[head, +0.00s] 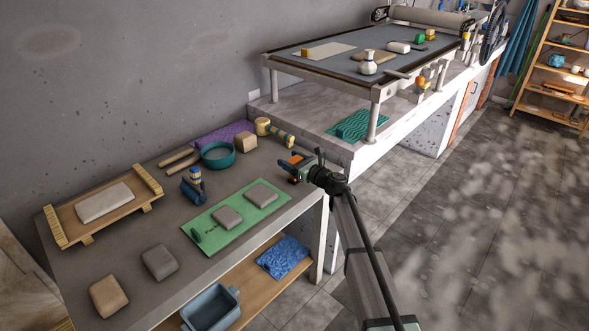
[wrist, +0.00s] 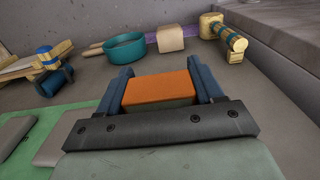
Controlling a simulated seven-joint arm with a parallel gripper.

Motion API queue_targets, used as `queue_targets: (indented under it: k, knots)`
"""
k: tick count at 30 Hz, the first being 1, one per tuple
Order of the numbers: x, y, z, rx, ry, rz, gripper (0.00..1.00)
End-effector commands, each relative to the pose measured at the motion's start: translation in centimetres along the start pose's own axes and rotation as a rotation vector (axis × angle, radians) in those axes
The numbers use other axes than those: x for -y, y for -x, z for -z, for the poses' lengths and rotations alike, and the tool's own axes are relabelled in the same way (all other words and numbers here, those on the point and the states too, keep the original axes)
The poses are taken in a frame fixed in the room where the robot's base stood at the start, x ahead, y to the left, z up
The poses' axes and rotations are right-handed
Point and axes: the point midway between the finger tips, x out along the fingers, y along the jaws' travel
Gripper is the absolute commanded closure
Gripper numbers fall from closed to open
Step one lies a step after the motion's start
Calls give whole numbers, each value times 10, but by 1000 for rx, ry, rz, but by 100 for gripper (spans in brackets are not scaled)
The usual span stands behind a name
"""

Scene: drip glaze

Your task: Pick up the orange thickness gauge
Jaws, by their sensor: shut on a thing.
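The orange thickness gauge (wrist: 160,88) is a small orange block between the two blue fingers of my gripper (wrist: 162,82) in the wrist view. My gripper is shut on it, with a finger against each side. In the head view the orange gauge (head: 295,159) shows at my gripper (head: 292,164), over the right end of the grey table (head: 160,213). I cannot tell whether the gauge touches the table. Its underside is hidden by the gripper body.
A green mat (head: 238,220) with grey clay slabs lies left of my gripper. A teal bowl (head: 218,154), a beige block (head: 246,142) and a yellow-and-teal roller (head: 280,136) stand behind it. The higher counter (head: 300,112) rises at the back right.

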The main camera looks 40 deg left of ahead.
Motion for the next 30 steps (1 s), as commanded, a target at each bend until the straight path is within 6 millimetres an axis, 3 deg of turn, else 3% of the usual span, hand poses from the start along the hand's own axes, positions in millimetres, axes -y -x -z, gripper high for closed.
queue_targets:
  k: [8,23,26,30]
  knots:
    - [0,0,-11,1,1,0,66]
    - [0,0,-89,1,2,-1,66]
    - [-7,-5,-96,1,1,-9,66]
    - [-32,-22,-101,1,0,-40,66]
